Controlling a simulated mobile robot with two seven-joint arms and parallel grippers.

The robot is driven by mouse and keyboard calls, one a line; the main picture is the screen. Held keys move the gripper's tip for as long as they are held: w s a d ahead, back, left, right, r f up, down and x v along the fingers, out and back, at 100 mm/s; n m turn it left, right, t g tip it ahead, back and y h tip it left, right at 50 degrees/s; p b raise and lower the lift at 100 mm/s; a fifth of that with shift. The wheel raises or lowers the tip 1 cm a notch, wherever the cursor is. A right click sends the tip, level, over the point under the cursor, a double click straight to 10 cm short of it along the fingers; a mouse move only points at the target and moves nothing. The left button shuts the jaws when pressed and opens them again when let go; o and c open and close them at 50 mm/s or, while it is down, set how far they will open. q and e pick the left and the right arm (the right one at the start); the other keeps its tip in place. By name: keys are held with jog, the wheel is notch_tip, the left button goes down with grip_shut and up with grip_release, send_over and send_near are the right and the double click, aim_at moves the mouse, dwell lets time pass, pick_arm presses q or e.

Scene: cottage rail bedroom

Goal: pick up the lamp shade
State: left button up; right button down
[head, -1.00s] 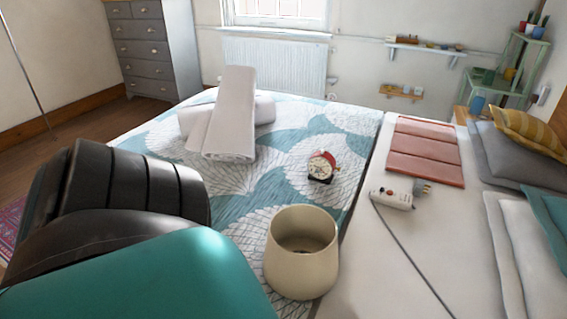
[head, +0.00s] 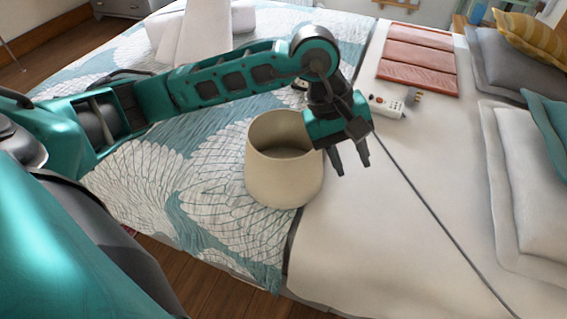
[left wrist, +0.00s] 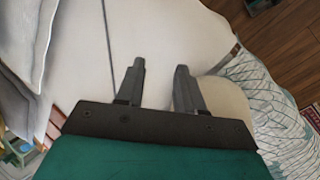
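The lamp shade (head: 283,175) is a cream, round, open-topped shell standing upright on the bed, near the edge where the patterned cover meets the white sheet. My left gripper (head: 352,170) reaches over from the left and points down just right of the shade's rim. Its two fingers are apart with nothing between them. In the left wrist view the open fingers (left wrist: 160,72) show over the white sheet, with part of the cream shade (left wrist: 228,100) beside and behind the right finger. The right gripper is in neither view.
Pillows (head: 540,185) fill the right side. The front of the sheet is clear.

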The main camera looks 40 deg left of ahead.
pick_arm(q)
jog(key=w+a+y, duration=0.1)
jog(key=a, duration=0.1)
jog(key=w+a+r+m+t+y, duration=0.1)
jog(key=a+y, duration=0.1)
jog(key=a, duration=0.1)
jog(key=w+a+r+t+y, duration=0.1)
jog(key=a, duration=0.2)
jog(key=shift+w+a+m+y, duration=0.25)
jog(key=shift+w+m+y, duration=0.05)
jog(key=shift+w, duration=0.1)
jog(key=x, duration=0.4)
jog(key=b+x, duration=0.1)
jog(key=x, duration=0.1)
jog(key=shift+w+a+f, duration=0.15)
jog(key=shift+a, duration=0.1)
jog(key=shift+a+b+x, duration=0.15)
jog(key=shift+b+x, duration=0.1)
jog(key=shift+x, duration=1.3)
jog(key=shift+a+b+x, duration=0.1)
jog(key=shift+b+x, duration=0.1)
jog(key=shift+x, duration=1.35)
jog(key=shift+w, duration=0.15)
jog(key=shift+c, duration=0.2)
grip_shut()
